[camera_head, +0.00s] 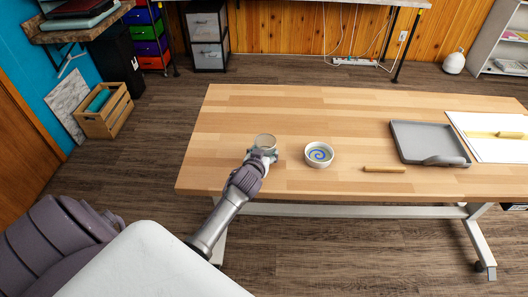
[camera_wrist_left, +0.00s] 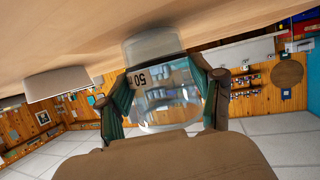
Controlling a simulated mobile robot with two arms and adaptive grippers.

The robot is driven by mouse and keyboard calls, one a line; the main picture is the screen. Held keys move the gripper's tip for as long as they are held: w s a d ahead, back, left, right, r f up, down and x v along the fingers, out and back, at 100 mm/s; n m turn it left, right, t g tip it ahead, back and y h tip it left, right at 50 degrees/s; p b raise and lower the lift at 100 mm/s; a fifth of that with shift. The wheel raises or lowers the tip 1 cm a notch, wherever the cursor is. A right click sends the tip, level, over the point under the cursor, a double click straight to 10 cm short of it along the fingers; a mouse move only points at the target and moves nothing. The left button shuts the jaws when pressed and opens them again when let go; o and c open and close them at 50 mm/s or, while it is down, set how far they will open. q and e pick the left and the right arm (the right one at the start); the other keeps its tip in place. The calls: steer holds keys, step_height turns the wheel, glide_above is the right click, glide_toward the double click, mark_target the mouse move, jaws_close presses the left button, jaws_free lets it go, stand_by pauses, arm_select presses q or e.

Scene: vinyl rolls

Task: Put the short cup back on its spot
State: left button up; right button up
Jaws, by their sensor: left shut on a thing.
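The short cup is clear, with a round pale top, and stands near the left front of the wooden table (camera_head: 260,110). My left gripper (camera_head: 263,152) is shut on the short cup (camera_head: 265,140). The left wrist view is upside down and shows the cup (camera_wrist_left: 165,103) between both fingers, with a "50" mark on its wall. Its pale lower end appears at or very close to the tabletop; I cannot tell whether it touches. No marked spot for the cup is visible. My right gripper is out of view.
Further right are a wooden stick (camera_head: 385,169), a grey tray (camera_head: 425,136) and a white sheet (camera_head: 475,123) with a yellow bar. The table's back left is clear.

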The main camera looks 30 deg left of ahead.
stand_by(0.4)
arm_select(q)
steer(key=shift+f, duration=0.25)
steer(key=o, duration=1.2)
steer(key=shift+o, duration=0.7)
steer(key=shift+s+d, duration=0.1)
steer(key=shift+s, duration=0.05)
